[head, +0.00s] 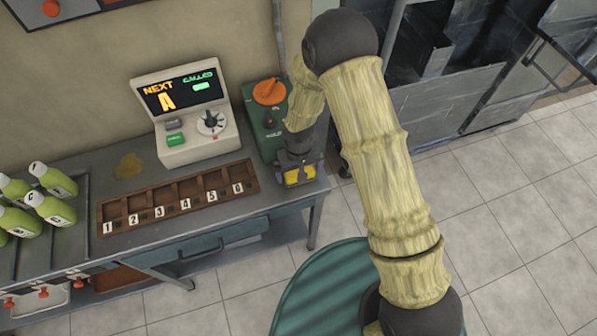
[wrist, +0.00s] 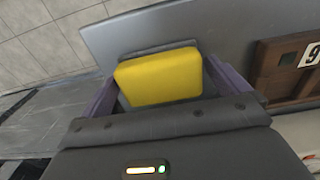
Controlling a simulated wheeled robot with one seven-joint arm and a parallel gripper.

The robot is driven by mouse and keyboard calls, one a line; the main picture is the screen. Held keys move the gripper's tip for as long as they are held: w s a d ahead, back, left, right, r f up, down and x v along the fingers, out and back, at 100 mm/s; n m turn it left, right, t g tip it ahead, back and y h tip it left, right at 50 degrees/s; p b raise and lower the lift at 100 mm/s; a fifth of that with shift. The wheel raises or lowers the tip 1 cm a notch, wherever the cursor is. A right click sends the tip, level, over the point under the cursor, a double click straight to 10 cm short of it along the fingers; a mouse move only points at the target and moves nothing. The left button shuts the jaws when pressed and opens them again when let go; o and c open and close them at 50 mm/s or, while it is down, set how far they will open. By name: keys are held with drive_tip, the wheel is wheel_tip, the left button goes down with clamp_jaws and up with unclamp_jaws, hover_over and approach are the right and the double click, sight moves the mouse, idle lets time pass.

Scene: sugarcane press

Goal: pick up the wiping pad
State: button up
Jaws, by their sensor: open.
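The wiping pad (head: 293,177), a yellow block on a dark grey backing, lies at the right end of the grey bench, just right of the numbered rack. In the wrist view the yellow pad (wrist: 160,77) sits between the two purple fingers. My gripper (head: 299,172) is over the pad from above, open, with one finger on each side of it. A small gap shows beside the yellow part; whether the fingers touch the backing I cannot tell. My gripper hides part of the pad in the head view.
The brown rack (head: 180,197) with slots numbered 1 to 6 is left of the pad. A display console (head: 190,118) and a green box with an orange knob (head: 267,120) stand behind. Several green bottles (head: 50,208) are at far left. A brownish stain (head: 128,166) marks the bench.

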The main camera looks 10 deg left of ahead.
drive_tip(key=c, duration=0.8)
drive_tip(key=shift+c, duration=0.2)
wheel_tip(320, 180, up, 10)
drive_tip(key=shift+r+b, duration=0.1)
drive_tip(key=shift+b, duration=0.55)
